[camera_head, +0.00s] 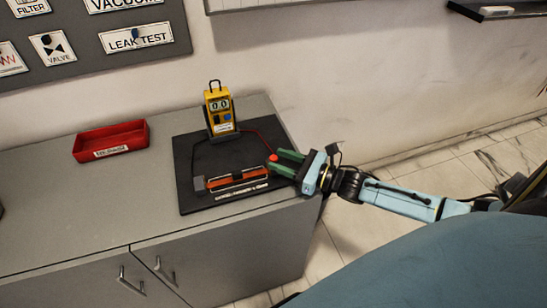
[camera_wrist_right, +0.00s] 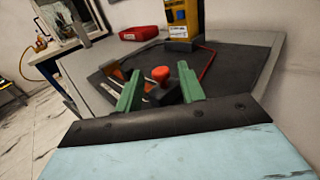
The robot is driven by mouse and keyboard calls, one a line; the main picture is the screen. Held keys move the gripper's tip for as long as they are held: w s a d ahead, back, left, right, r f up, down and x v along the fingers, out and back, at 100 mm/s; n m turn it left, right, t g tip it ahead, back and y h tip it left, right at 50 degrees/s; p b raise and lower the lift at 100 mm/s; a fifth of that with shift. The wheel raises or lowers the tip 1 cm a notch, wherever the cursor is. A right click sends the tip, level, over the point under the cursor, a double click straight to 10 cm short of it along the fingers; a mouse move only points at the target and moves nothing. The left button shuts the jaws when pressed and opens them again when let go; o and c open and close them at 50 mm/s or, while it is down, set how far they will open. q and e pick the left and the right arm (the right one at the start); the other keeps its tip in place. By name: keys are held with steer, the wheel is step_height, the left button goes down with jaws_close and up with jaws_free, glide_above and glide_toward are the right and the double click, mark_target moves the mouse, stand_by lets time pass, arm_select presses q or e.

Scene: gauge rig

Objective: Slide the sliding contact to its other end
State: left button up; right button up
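The slide resistor (camera_head: 237,180), with an orange-red coil and dark end blocks, lies on a black board (camera_head: 190,150) on the grey cabinet. The sliding contact's round red knob (camera_head: 273,158) is near the right end. In the right wrist view the knob (camera_wrist_right: 161,74) sits on a dark block, with the orange coil (camera_wrist_right: 117,73) to its left. My right gripper (camera_head: 280,162) has green fingers. In the wrist view, the fingers (camera_wrist_right: 159,78) are apart on either side of the knob, with a gap on each side. My left gripper is out of view.
A yellow meter (camera_head: 219,108) stands at the board's back, with a red lead (camera_head: 262,135) curving to the right. A red tray (camera_head: 111,141) sits on the cabinet top at left. The wall is behind; the cabinet's right edge is under my right arm.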

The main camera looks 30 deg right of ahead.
steer(key=shift+x, duration=1.45)
jaws_close()
